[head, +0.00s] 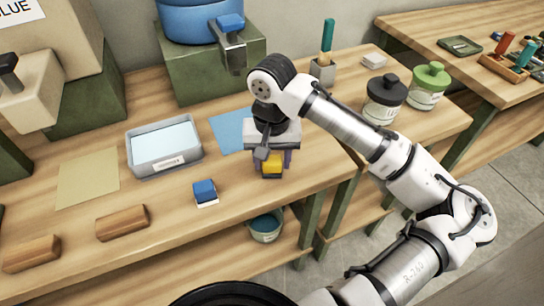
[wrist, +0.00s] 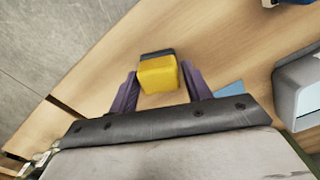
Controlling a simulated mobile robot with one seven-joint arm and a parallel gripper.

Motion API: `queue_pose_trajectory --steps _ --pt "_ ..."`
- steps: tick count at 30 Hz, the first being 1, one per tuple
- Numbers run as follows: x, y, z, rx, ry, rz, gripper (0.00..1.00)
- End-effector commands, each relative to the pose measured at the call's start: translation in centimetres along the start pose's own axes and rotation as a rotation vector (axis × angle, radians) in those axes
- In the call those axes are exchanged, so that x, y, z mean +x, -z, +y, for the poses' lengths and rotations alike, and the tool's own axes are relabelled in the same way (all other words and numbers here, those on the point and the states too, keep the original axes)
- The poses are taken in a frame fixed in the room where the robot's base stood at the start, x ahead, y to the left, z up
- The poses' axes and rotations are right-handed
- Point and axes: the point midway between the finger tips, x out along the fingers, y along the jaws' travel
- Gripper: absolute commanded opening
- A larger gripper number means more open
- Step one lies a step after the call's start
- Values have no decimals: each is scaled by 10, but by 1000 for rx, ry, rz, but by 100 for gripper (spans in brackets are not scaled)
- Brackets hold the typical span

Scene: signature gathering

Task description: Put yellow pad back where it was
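The yellow pad (head: 271,165) is a small yellow block with a dark layer on one face. It is between the two purple fingers of my gripper (head: 272,160), over the front edge area of the wooden table. Whether the pad touches the tabletop is hard to tell.
A blue block (head: 205,191) and a grey tray (head: 165,163) stand to the left. A blue sheet (head: 229,132) lies behind my gripper, a tan sheet (head: 88,177) farther left. Jars (head: 385,100) stand at right. A bucket (head: 265,228) sits below the table edge.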

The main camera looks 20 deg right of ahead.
Motion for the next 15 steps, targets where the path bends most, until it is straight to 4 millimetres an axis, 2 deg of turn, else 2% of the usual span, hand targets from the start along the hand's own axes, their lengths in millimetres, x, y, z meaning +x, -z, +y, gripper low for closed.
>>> queue_pose_trajectory --steps 3,11,15 --pt "0 0 0 0 0 0 60" --pt "-2 0 0 0 -1 1 60" --pt "-13 1 0 0 -1 3 60"
